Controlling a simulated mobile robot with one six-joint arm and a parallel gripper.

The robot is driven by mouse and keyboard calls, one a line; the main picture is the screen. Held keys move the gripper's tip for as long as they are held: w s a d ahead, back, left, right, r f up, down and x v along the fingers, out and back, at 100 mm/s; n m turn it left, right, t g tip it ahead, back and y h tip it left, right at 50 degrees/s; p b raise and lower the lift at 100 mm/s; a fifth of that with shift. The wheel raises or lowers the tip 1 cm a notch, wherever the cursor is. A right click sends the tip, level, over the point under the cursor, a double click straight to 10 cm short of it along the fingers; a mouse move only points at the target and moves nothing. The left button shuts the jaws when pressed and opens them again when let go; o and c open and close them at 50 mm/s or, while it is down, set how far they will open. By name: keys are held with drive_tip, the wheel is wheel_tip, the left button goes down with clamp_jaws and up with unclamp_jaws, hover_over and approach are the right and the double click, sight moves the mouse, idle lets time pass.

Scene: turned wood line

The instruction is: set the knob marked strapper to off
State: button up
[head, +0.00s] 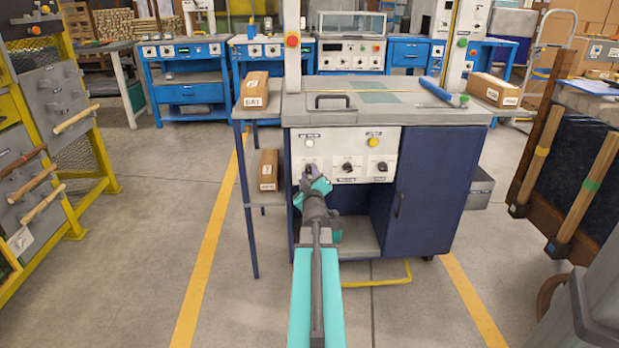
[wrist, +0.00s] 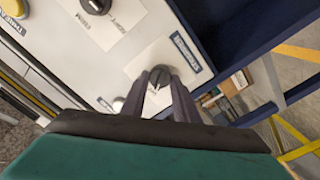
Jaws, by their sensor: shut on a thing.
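The black strapper knob (wrist: 161,76) sits on a white plate with a blue label (wrist: 187,52) beside it that appears to read STRAPPER. My gripper (wrist: 160,90) has its two dark fingers on either side of this knob, shut on it. In the head view my gripper (head: 313,177) reaches the left end of the white control panel (head: 333,141), on the dark blue cabinet. The gripper largely hides the knob there. The fingers partly cover the knob's plate, and I cannot read its pointer setting clearly.
Boxes stand on a side shelf (head: 245,113) at the left.

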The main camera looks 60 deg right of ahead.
drive_tip(key=shift+s+d, duration=0.15)
drive_tip(key=shift+d, duration=0.05)
drive_tip(key=o, duration=1.1)
drive_tip(key=shift+c, duration=0.2)
drive_tip(key=shift+a, duration=0.1)
drive_tip(key=shift+a, duration=0.15)
drive_tip(key=shift+a, duration=0.15)
drive_tip(key=p+v, duration=0.3)
drive_tip(key=v, duration=0.2)
drive_tip(key=shift+a+r, duration=0.1)
